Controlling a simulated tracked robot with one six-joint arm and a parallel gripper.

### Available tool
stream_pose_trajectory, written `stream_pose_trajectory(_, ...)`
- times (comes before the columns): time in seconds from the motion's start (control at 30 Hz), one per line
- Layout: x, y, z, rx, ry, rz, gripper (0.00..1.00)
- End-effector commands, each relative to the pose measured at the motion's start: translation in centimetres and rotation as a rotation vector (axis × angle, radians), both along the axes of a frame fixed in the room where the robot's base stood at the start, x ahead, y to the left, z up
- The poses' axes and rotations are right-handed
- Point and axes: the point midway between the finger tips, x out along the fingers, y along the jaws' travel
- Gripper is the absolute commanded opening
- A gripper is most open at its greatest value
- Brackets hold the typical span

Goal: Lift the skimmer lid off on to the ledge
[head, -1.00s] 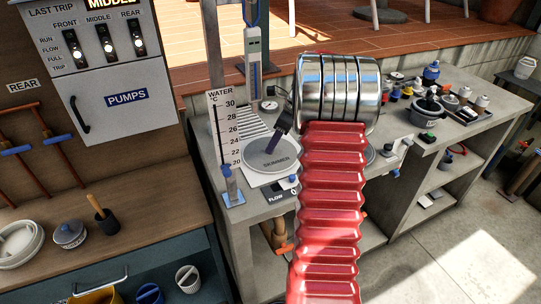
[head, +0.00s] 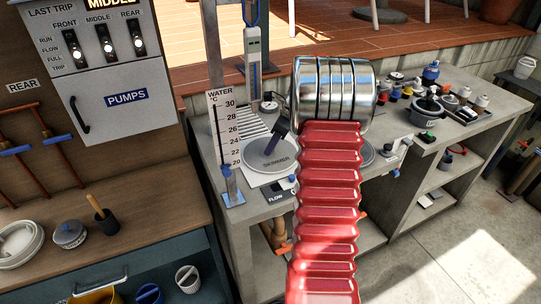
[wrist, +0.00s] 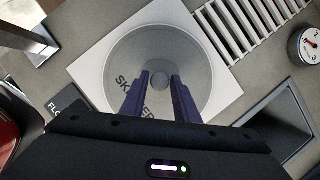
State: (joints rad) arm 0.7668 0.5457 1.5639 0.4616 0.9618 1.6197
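The skimmer lid (head: 259,156) is a round grey disc lettered SKIMMER on a white square plate in the grey concrete top, left of my arm in the head view. In the wrist view the lid (wrist: 115,58) lies flat below my gripper, with a small round knob (wrist: 160,81) at its middle. My gripper (wrist: 161,76) has two purple fingers, open, with the knob showing between their tips. Small gaps show beside the knob; I cannot tell how far down the tips reach. In the head view my gripper (head: 273,144) is partly hidden by my wrist.
A water scale (head: 222,130) stands left of the lid. A slatted grate (wrist: 243,25) and a round dial (wrist: 309,45) lie beside it, with a dark square recess (wrist: 275,125) near the grate. Several bottles and a tray (head: 470,116) crowd the right of the concrete top.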

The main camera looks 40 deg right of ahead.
Motion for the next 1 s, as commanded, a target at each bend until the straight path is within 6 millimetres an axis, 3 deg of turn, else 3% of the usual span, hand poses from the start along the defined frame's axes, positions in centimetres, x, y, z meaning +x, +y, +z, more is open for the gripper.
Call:
stream_pose_trajectory(0.4,-0.01,-0.02,0.01,0.000,0.000,0.000,0.00)
stream_pose_trajectory(1.0,-0.01,-0.15,0.54,-0.002,-0.002,-0.002,0.00)
